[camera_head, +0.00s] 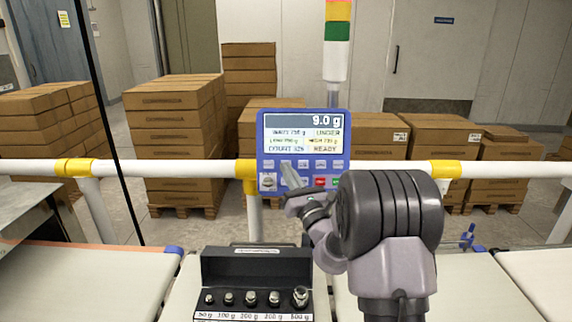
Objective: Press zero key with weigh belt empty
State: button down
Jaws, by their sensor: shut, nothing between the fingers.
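The blue checkweigher panel (262,135) stands upright behind the belts. Its screen (304,134) reads 9.0 g, with UNDER and READY below. Two rows of keys lie under the screen, including a red key (320,182) and a green key; the labels are too small to read, so I cannot tell which is the zero key. My gripper (288,172) is shut and empty, its tips over the left-middle keys. I cannot tell if they touch. The middle belt (188,290), apparently the weigh belt, is partly hidden by my arm and a weight box; its visible part looks bare.
An open black box (257,268) of several metal weights stands in front. A white rail (380,169) with yellow joints runs across at panel height. A stack light (337,50) rises behind the panel. Carton stacks (175,130) stand beyond the rail.

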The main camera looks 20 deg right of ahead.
jog(key=shift+w+d+f, duration=0.15)
jog(key=shift+w+d, duration=0.05)
jog(key=shift+w, duration=0.35)
jog(key=shift+w, duration=0.1)
dwell(1.6)
jog(key=shift+w+d+f, duration=0.1)
jog(key=shift+w+d, duration=0.05)
jog(key=shift+w, duration=0.1)
jog(key=shift+w+d+f+p, duration=0.15)
jog(key=shift+w+p, duration=0.15)
jog(key=shift+w, duration=0.05)
dwell(0.7)
jog(key=shift+s+a+r, duration=0.25)
jog(key=shift+s+a, duration=0.05)
jog(key=shift+s, duration=0.4)
jog(key=s, duration=0.1)
jog(key=s+a+r, duration=0.1)
jog(key=s, duration=0.2)
jog(key=shift+s+a+r, duration=0.2)
jog(key=shift+s+a, duration=0.05)
jog(key=shift+a, duration=0.15)
